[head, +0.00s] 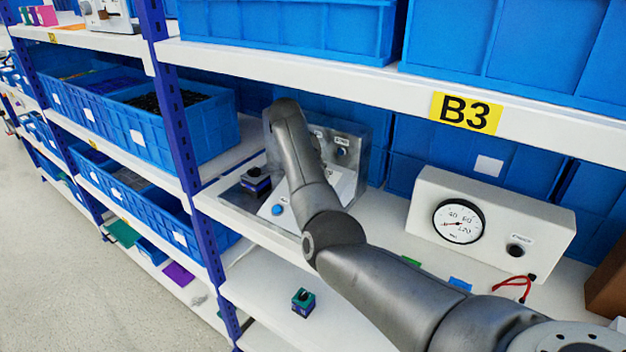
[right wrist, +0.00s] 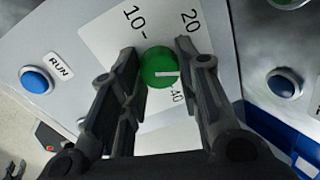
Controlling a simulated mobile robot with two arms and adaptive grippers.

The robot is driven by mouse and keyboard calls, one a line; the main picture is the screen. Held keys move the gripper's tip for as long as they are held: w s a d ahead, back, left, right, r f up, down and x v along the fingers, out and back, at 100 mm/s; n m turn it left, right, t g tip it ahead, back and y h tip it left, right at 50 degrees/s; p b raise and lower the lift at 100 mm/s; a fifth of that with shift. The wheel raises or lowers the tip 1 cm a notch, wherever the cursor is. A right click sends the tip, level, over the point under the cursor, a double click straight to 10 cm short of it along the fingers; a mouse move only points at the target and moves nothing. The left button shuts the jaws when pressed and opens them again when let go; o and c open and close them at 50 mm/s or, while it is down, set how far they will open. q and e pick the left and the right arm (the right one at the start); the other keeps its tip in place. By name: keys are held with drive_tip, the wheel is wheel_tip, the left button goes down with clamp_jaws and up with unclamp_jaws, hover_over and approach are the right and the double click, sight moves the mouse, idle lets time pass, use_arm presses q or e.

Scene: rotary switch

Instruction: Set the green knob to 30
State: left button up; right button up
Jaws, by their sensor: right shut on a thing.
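The green knob (right wrist: 158,68) sits on a white dial plate (right wrist: 98,38) in the right wrist view. Its white pointer line points to the right of that picture, between the labels 20 and 40. The label 10 shows at upper left; no 30 label is visible, and the right finger covers part of the plate there. My right gripper (right wrist: 158,65) is shut on the knob, one finger on each side. In the head view my right arm reaches to the control box (head: 347,185) on the shelf and hides the knob and gripper. My left gripper is not in view.
A blue RUN button (right wrist: 36,80) is left of the dial; another blue button (right wrist: 284,84) is at right. A white gauge box (head: 540,225) with a round gauge (head: 459,221) stands right of my arm. Blue bins (head: 290,25) and the B3 shelf edge (head: 350,75) are above.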

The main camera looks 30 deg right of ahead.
drive_tip(key=shift+r+m, duration=0.1)
drive_tip(key=shift+m, duration=0.5)
drive_tip(key=shift+w, duration=0.1)
drive_tip(key=o, duration=1)
drive_tip(key=shift+c, duration=0.2)
drive_tip(key=shift+o, duration=0.3)
drive_tip(key=v, duration=0.5)
drive_tip(key=shift+w, duration=0.1)
drive_tip(key=s+a, duration=0.4)
drive_tip(key=a, duration=0.7)
drive_tip(key=shift+a, duration=0.25)
drive_tip(key=shift+a, duration=0.1)
